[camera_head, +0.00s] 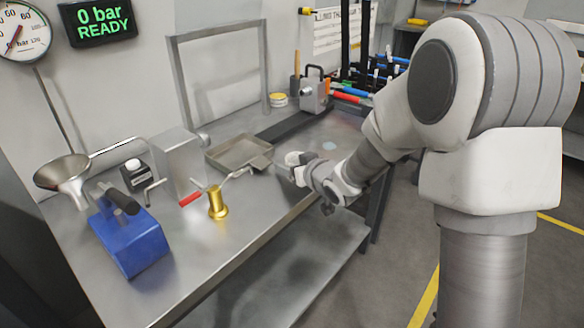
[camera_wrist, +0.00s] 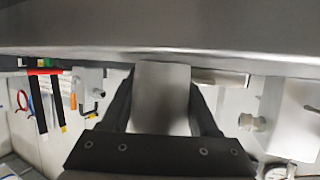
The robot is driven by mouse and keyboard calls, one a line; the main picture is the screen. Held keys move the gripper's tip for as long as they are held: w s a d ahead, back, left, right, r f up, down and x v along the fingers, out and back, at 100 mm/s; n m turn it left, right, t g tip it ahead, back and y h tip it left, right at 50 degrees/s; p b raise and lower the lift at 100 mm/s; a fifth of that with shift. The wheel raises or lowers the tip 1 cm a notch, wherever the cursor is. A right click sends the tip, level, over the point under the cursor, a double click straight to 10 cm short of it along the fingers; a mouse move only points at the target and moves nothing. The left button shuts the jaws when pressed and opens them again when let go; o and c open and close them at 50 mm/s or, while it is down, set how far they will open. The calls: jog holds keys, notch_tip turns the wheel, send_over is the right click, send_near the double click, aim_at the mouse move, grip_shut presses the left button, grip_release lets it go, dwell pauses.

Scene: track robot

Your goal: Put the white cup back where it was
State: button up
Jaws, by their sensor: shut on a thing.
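My gripper (camera_head: 291,166) is over the front edge of the steel bench (camera_head: 262,215), right of the shallow metal tray. In the wrist view, its dark fingers are shut on a smooth grey thing (camera_wrist: 161,98) that fills the gap between them. Its full shape is hidden, and I cannot tell whether it is the cup. No white cup can be made out clearly in either view. A small pale shape at the gripper in the head view is too small to tell from the gripper itself.
A grey box tool (camera_head: 313,95) is at the back. The bench's front strip is clear.

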jog(key=shift+f, duration=0.15)
jog(key=o, duration=1)
jog(key=shift+o, duration=0.2)
jog(key=shift+r, duration=0.25)
jog(key=shift+s+d+r, duration=0.15)
jog(key=shift+s+d, duration=0.05)
jog(key=shift+s, duration=0.05)
jog(key=p+v, duration=0.3)
jog(key=v, duration=0.8)
jog(key=shift+s+d, duration=0.15)
jog(key=shift+d, duration=0.05)
